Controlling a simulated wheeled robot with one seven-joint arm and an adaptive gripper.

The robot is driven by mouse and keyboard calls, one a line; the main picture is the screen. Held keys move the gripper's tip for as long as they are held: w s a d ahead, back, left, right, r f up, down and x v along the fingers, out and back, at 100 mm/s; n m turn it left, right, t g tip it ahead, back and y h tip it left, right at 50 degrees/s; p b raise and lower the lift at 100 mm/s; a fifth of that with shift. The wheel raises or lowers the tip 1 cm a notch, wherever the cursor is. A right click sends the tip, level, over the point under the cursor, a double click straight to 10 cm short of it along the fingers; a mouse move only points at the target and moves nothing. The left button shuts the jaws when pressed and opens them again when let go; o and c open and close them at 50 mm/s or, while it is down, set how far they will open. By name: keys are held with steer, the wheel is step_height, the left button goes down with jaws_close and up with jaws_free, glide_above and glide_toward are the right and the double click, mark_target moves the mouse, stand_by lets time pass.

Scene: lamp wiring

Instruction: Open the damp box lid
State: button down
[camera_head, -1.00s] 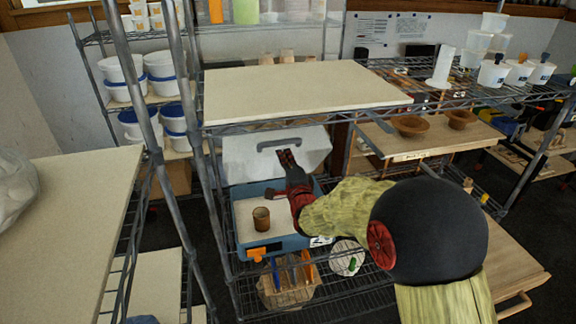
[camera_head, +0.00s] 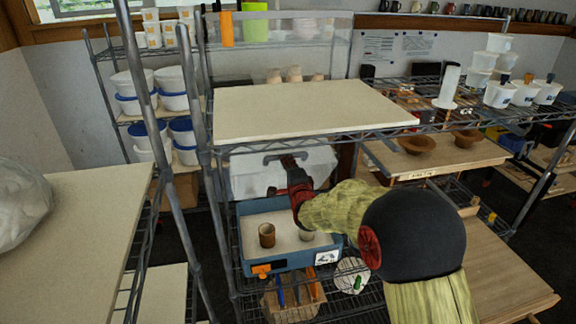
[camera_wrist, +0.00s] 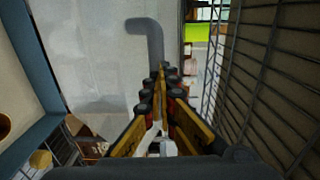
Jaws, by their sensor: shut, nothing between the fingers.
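The damp box (camera_head: 243,249) is a blue tub on the wire shelf under the cream board. Its pale lid (camera_head: 250,180) stands raised at the back of the box, leaving the inside open to view. The lid's grey handle (camera_head: 272,157) is partly hidden by my gripper (camera_head: 289,163), which is shut and empty beside the handle's right part. In the wrist view, the lid (camera_wrist: 90,65) fills the left half, and the bent handle (camera_wrist: 152,38) is just beyond my closed fingertips (camera_wrist: 160,72). I cannot tell whether they touch the lid.
A brown cup (camera_head: 267,236) and a paler cup (camera_head: 307,236) stand inside the box. The cream board (camera_head: 310,108) is close above the lid. A wire rack (camera_wrist: 265,85) is close on the right in the wrist view. A tool basket (camera_head: 292,300) is below.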

steer(key=shift+g, duration=0.4)
steer(key=w+r, duration=0.1)
steer(key=w, duration=0.1)
steer(key=w+a+r, duration=0.1)
steer(key=w, duration=0.1)
steer(key=w+a+r, duration=0.1)
steer(key=w+r, duration=0.1)
steer(key=w, duration=0.1)
steer(key=shift+w, duration=0.1)
